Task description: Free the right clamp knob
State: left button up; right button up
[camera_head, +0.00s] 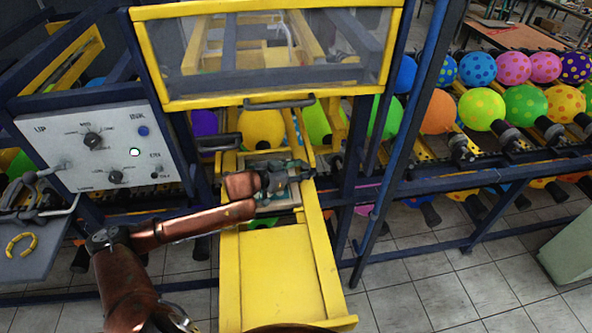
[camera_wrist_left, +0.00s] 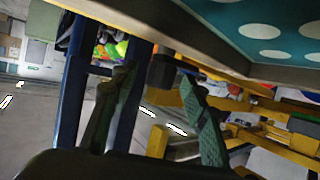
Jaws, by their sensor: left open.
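My left gripper (camera_head: 292,172) reaches in from the left to the right side of the printing frame, over the yellow slide (camera_head: 278,275). In the left wrist view its two green-grey fingers stand apart and open (camera_wrist_left: 154,80). A dark block-like knob (camera_wrist_left: 163,68), apparently the right clamp knob, shows between and beyond the fingertips, under the edge of a teal plate with white dots (camera_wrist_left: 270,28). I cannot tell whether a finger touches it. In the head view the gripper hides the knob. My right gripper is not in view.
A yellow-framed clear guard (camera_head: 265,103) with a handle stands above the slide. A control panel (camera_head: 97,145) with dials is at the left. Blue posts and balloon racks stand at the right.

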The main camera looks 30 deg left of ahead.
pick_arm(q)
jog(key=v, duration=1)
jog(key=shift+s+a, duration=0.1)
jog(key=shift+a, duration=0.05)
jog(key=shift+v, duration=0.8)
jog(key=shift+r, duration=0.1)
